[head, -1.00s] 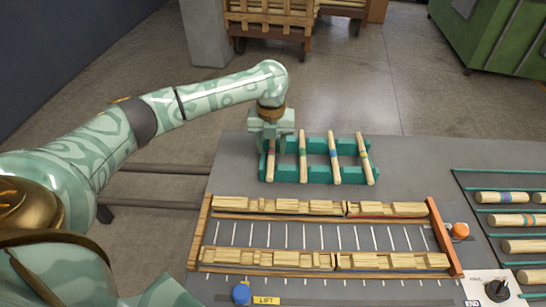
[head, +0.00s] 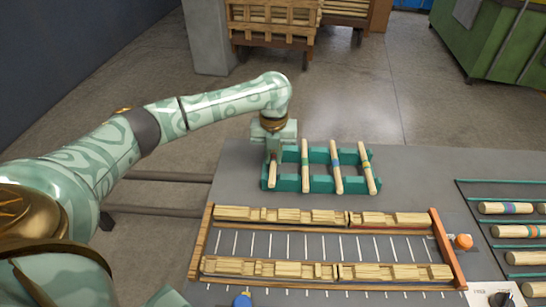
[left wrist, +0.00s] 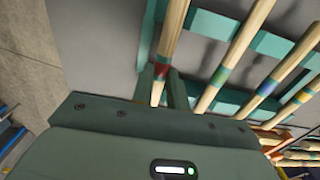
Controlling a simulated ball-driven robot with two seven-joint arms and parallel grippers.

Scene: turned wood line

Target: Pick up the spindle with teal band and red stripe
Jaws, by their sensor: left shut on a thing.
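The spindle with teal band and red stripe (head: 272,174) is the leftmost of the pale wooden spindles in the teal rack (head: 320,184). In the left wrist view its red stripe (left wrist: 162,70) shows between my finger pads. My left gripper (head: 274,154) points down over this spindle and is shut on it; it also shows in the left wrist view (left wrist: 160,92). The spindle appears still at rack height. Part of it is hidden behind the gripper. My right gripper is not in view.
The rack also holds a green-banded spindle (head: 305,165), a blue-banded one (head: 336,168) and another banded one (head: 368,170) to the right. A wooden-railed fixture (head: 325,242) lies in front. More spindles (head: 506,208) lie between green rails at the right.

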